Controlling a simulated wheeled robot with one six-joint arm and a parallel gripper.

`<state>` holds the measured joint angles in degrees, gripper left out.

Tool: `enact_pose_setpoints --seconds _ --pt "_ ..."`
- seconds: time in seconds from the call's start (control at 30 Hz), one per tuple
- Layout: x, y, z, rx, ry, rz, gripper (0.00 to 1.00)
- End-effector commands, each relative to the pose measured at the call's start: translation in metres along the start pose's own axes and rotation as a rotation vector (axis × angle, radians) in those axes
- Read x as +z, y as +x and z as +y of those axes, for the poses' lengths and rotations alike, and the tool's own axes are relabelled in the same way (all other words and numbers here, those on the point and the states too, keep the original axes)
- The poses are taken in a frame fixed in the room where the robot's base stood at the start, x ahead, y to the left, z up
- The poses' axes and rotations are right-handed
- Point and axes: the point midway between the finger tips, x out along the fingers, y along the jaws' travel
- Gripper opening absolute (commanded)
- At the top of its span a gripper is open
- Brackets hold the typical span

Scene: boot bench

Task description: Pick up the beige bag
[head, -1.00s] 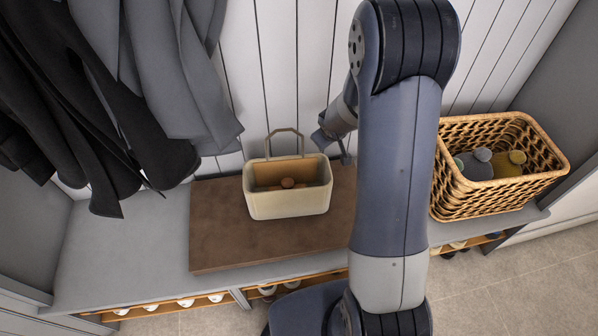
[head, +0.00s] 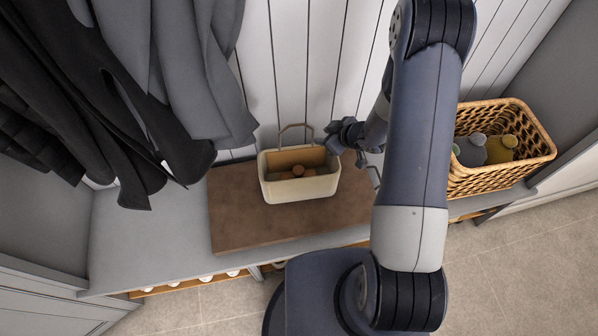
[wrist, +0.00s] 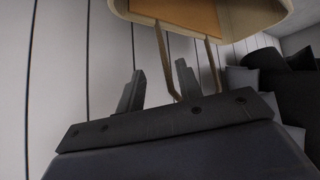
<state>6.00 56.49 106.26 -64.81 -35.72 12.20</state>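The beige bag (head: 300,189) stands upright on a brown mat (head: 236,226) on the bench. My gripper (head: 338,137) is at the bag's back right corner, close to the rim. In the wrist view, my gripper (wrist: 160,68) has its two fingers apart. The bag (wrist: 240,18) shows at the top there, and its handle (wrist: 163,55) reaches toward the fingers. I cannot tell whether the handle lies between them or touches them.
A wicker basket (head: 500,177) with grey and yellow items stands at the right. Dark and grey coats (head: 185,70) hang at the left. A thin grey loop (head: 375,176) shows partly behind my arm. The bench (head: 140,235) is clear left of the mat.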

Motion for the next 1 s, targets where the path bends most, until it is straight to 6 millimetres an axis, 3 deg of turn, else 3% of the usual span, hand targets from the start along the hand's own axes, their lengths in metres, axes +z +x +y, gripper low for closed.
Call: enact_pose_setpoints --seconds 0.17,0.5,0.8,1.0 --pt "-0.002 0.012 -0.002 -0.001 0.000 -0.001 0.34" --pt "-0.008 0.054 -0.006 0.001 0.000 0.000 0.34" --pt "-0.007 0.058 -0.005 0.002 0.001 -0.001 0.34" --pt "-0.007 0.058 -0.005 0.002 0.001 0.000 0.18"
